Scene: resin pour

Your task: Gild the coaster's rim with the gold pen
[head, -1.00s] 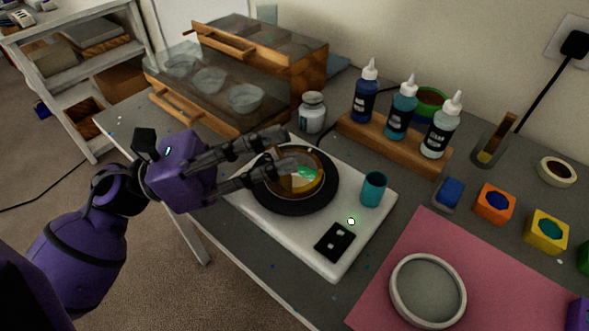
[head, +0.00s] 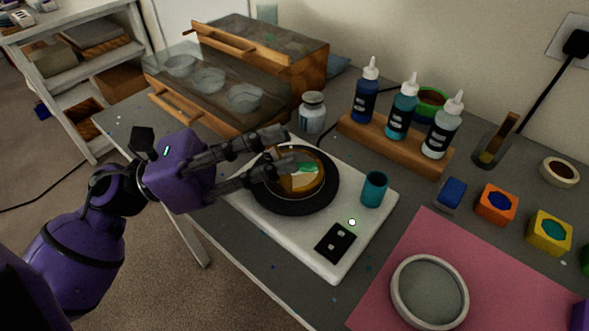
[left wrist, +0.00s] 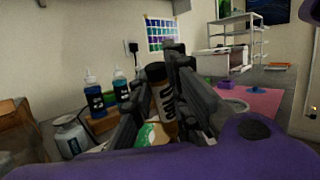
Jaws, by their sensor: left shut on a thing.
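The coaster (head: 306,186) lies on the black round turntable (head: 327,193) of a white base. It has an amber-gold border and a green patch; part is hidden behind my fingers. In the left wrist view its green and white face (left wrist: 150,133) shows below the fingers. My left gripper (head: 289,150) is over the turntable, its fingers reaching in from the left. It is shut on the gold pen, a cylinder with a brown-gold end and dark label (left wrist: 162,95). The pen's tip is hidden, so I cannot tell whether it touches the rim.
On the white base (head: 300,252) stand a teal cup (head: 374,190) and a black button panel (head: 336,243). A bottle rack (head: 372,137), a jar (head: 312,113) and a glass-topped cabinet (head: 312,78) stand behind. A round mould (head: 428,291) lies on the pink mat (head: 372,312).

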